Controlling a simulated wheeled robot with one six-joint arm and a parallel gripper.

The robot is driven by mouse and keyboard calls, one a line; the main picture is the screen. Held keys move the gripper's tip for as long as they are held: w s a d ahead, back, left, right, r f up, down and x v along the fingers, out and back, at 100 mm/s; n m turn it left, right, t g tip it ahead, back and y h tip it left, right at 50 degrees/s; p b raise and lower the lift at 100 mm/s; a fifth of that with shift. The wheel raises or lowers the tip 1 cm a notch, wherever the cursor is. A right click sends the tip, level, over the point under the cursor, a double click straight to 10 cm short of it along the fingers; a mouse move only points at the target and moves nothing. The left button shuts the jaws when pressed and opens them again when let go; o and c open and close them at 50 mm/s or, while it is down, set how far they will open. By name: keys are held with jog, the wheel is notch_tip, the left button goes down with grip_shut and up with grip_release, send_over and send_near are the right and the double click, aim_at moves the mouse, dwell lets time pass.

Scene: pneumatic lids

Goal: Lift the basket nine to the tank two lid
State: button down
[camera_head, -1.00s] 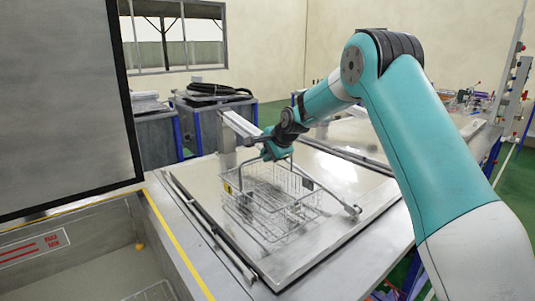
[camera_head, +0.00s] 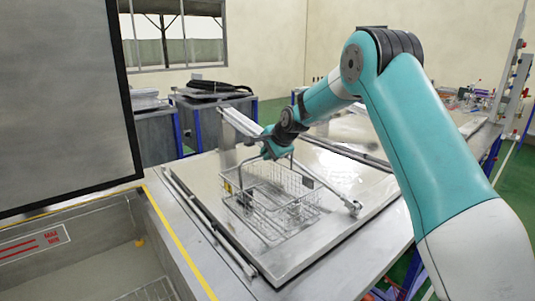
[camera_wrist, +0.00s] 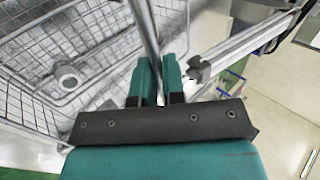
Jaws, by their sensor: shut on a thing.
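A wire basket (camera_head: 265,212) with a raised metal handle is at the flat steel lid (camera_head: 335,168) in the middle of the head view. Whether the basket's bottom touches the lid I cannot tell. My gripper (camera_head: 277,152) is above the basket, shut on its handle. In the wrist view the handle bar (camera_wrist: 148,40) runs between the two green fingers of my gripper (camera_wrist: 160,80), and the basket's mesh (camera_wrist: 60,60) fills the left. The number labels of basket and tank are not readable.
An open tank (camera_head: 100,262) lies at the lower left, with a grey raised panel (camera_head: 60,100) above it. A yellow edge strip (camera_head: 180,245) separates it from the lid. Grey bins (camera_head: 205,115) stand behind. Metal bars rise beside the lid's rear corner.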

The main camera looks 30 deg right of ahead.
jog(key=c, duration=1.1)
grip_release()
jog(key=shift+f, duration=0.15)
jog(key=b+v, duration=0.5)
jog(key=v, duration=1.2)
notch_tip(320, 180, up, 13)
jog(key=p, duration=1.1)
jog(key=shift+s+f+p, duration=0.1)
jog(key=shift+f+p, duration=0.1)
jog(key=shift+p, duration=0.2)
